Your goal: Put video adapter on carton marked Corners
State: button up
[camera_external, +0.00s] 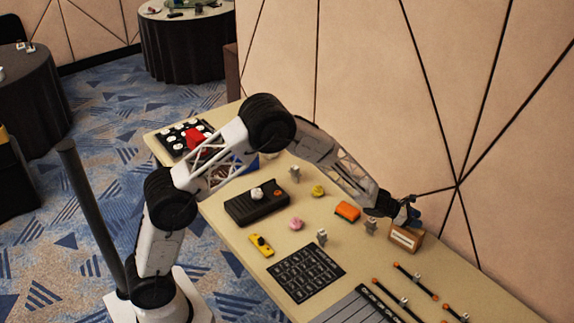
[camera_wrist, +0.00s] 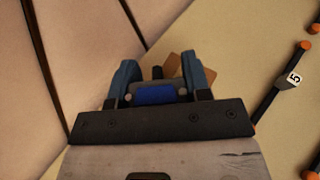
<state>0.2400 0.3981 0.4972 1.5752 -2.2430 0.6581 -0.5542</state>
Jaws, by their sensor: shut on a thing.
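The video adapter (camera_wrist: 155,94) shows in the wrist view as a small dark piece with a blue connector face. My gripper (camera_wrist: 157,76) is shut on it, with one blue finger on each side. In the external view my gripper (camera_external: 410,216) is at the far edge of the table, just above a brown carton (camera_external: 403,240) with a pale label. The label is too small to read. The carton also shows in the wrist view (camera_wrist: 174,66), partly hidden behind the adapter and fingers. I cannot tell whether the adapter touches the carton.
The panelled wall stands close behind the carton. An orange box (camera_external: 347,211), small grey pieces, and pink and yellow pieces lie to the left. A black button panel (camera_external: 306,273) is nearer the front.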

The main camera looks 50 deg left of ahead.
jog(key=shift+f, duration=0.15)
jog(key=o, duration=0.9)
jog(key=shift+a+r, duration=0.1)
jog(key=shift+r, duration=0.1)
jog(key=v, duration=1.1)
jog(key=shift+s+a+r, duration=0.2)
jog(key=shift+s, duration=0.15)
jog(key=shift+r, duration=0.1)
